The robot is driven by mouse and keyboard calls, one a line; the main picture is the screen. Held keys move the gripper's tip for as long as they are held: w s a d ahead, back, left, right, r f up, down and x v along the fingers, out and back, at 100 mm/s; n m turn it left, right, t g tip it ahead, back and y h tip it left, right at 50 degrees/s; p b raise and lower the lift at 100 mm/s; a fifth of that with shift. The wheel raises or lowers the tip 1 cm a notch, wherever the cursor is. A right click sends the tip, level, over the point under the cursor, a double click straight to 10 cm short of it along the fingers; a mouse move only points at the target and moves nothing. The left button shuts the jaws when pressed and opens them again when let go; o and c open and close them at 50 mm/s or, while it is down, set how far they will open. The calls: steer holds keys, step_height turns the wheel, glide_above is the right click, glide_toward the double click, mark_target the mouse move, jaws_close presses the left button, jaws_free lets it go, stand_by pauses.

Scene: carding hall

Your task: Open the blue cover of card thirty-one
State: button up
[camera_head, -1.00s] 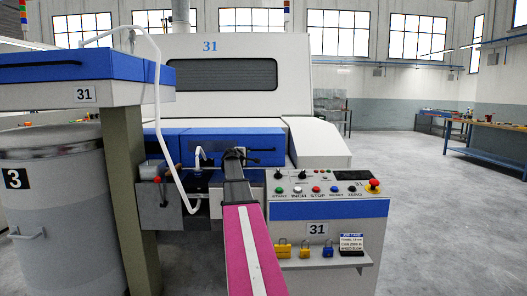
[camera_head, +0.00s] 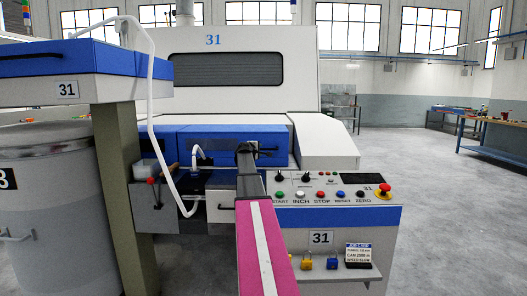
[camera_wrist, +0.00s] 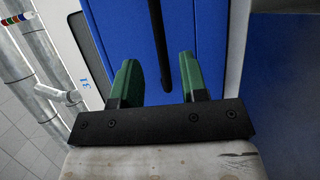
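The blue cover (camera_head: 225,132) of card 31 is a long panel below the white hood and looks closed. In the wrist view the blue cover (camera_wrist: 215,50) fills much of the picture. Its black bar handle (camera_wrist: 157,35) runs down between the two green fingers of my gripper (camera_wrist: 158,62). The fingers are apart, with a gap on both sides of the bar. In the head view my gripper (camera_head: 246,150) is in front of the cover's right part, by the handle (camera_head: 268,151); my own arm hides its fingers.
A control panel (camera_head: 380,216) with buttons and a red emergency stop (camera_head: 383,190) stands right of my arm. A post (camera_head: 122,190), a grey can (camera_head: 55,200) and a white hose (camera_head: 157,130) stand left. Open floor (camera_head: 440,200) lies right.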

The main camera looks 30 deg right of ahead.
steer(key=x, duration=0.7)
steer(key=shift+d, duration=0.1)
steer(key=shift+c, duration=0.3)
jaws_close()
